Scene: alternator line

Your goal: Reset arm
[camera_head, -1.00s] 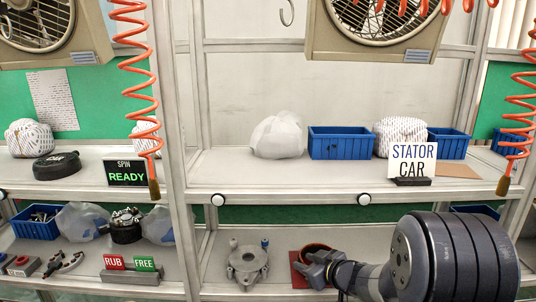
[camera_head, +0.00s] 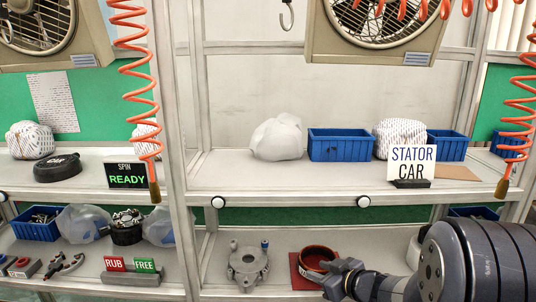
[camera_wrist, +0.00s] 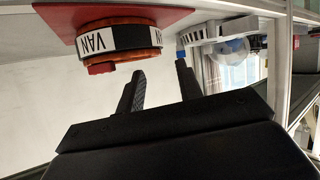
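My gripper (camera_head: 342,279) is at the lower shelf, to the right of and nearer than an orange-brown ring-shaped stator (camera_head: 315,257). In the wrist view the two dark fingers (camera_wrist: 160,75) are spread apart with nothing between them. The stator also shows in the wrist view (camera_wrist: 118,38), which looks upside down, with a white band reading "VAN". It rests on a red mat (camera_head: 297,276), clear of the fingers. My arm covers part of the shelf's right side.
A grey metal housing (camera_head: 248,265) stands left of the mat. A "STATOR CAR" sign (camera_head: 412,164) and blue bins (camera_head: 340,145) stand on the shelf above, whose front edge (camera_head: 290,200) overhangs my gripper. Red coiled hoses (camera_head: 515,110) hang at the sides.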

